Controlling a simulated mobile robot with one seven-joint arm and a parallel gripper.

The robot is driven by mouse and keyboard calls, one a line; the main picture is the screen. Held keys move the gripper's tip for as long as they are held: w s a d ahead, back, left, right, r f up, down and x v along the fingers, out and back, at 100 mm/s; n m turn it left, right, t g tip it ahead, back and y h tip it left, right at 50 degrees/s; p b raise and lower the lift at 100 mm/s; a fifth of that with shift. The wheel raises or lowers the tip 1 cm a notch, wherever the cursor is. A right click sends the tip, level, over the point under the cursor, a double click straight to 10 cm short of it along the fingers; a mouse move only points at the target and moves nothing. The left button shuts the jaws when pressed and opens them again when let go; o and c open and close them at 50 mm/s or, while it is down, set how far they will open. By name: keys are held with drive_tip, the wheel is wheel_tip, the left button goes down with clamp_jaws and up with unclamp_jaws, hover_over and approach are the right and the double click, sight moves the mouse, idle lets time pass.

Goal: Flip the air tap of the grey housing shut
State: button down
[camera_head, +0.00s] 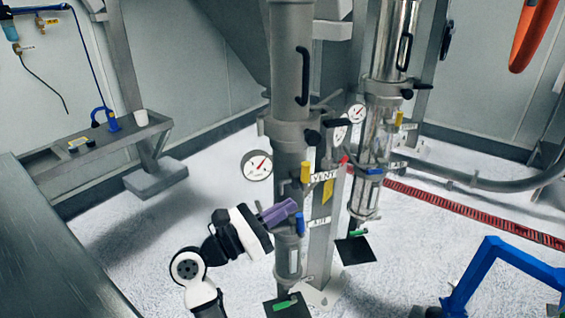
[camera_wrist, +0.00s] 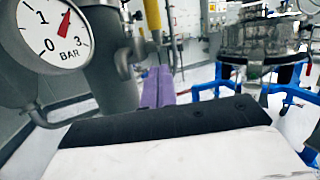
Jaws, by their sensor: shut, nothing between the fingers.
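The grey housing (camera_head: 288,130) is the matt grey column at the centre of the head view; it also fills the left of the wrist view (camera_wrist: 105,60). Its air tap, with a blue handle (camera_head: 299,223), sits low on its right side, beside the "AIR" label (camera_head: 320,222). The handle looks upright. My gripper (camera_head: 290,208) has purple fingers, shut and empty, in front of the housing just left of and above the blue handle; contact cannot be told. In the wrist view the fingers (camera_wrist: 158,88) point forward, and I cannot make out the blue handle there.
A yellow-handled tap (camera_head: 305,172) sits above, near the "VENT" label. A pressure gauge (camera_head: 257,165) sticks out left of the housing and looms close in the wrist view (camera_wrist: 52,32). A shiny second column (camera_head: 385,110) stands right. A blue frame (camera_head: 490,250) is lower right.

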wheel_tip(320, 180, up, 14)
drive_tip(key=shift+f+b, duration=0.2)
drive_tip(key=shift+b, duration=0.2)
